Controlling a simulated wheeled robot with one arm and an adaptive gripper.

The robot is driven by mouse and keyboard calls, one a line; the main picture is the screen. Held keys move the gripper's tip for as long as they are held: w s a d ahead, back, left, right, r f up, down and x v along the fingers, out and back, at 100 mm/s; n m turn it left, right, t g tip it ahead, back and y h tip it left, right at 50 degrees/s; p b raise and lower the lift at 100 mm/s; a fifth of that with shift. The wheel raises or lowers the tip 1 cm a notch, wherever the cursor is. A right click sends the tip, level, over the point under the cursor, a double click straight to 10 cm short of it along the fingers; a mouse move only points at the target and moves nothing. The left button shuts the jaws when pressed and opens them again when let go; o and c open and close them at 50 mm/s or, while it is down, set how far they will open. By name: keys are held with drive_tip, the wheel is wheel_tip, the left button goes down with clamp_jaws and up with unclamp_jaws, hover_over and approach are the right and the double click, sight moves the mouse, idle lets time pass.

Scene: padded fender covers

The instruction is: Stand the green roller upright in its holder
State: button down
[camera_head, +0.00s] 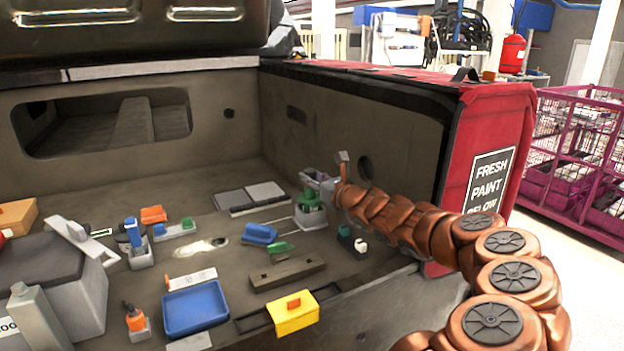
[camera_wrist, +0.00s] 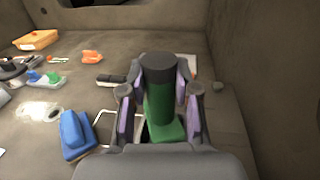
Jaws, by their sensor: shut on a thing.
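The green roller (camera_wrist: 158,100) with a dark top stands about upright between my gripper's purple-lined fingers (camera_wrist: 160,95) in the wrist view. My gripper (camera_head: 320,186) is shut on it. In the head view the green roller (camera_head: 309,203) shows at the gripper, directly over a grey box-like holder (camera_head: 311,220). Its lower green part appears to sit at or in the holder's top. How deep it sits is hidden by the gripper and the holder's walls.
A blue roller (camera_head: 260,233) with a wire frame lies left of the holder. A small dark green and white item (camera_head: 352,240) stands to its right, near my arm. A yellow box (camera_head: 293,312) and blue tray (camera_head: 195,308) are in front. The side wall (camera_head: 335,130) is close behind.

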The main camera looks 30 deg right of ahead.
drive_tip(key=shift+f+b, duration=0.75)
drive_tip(key=shift+f, duration=0.05)
drive_tip(key=shift+c, duration=1.1)
unclamp_jaws()
drive_tip(key=shift+r, duration=0.15)
drive_tip(key=shift+r+p, duration=3.55)
drive_tip(key=shift+r, duration=0.4)
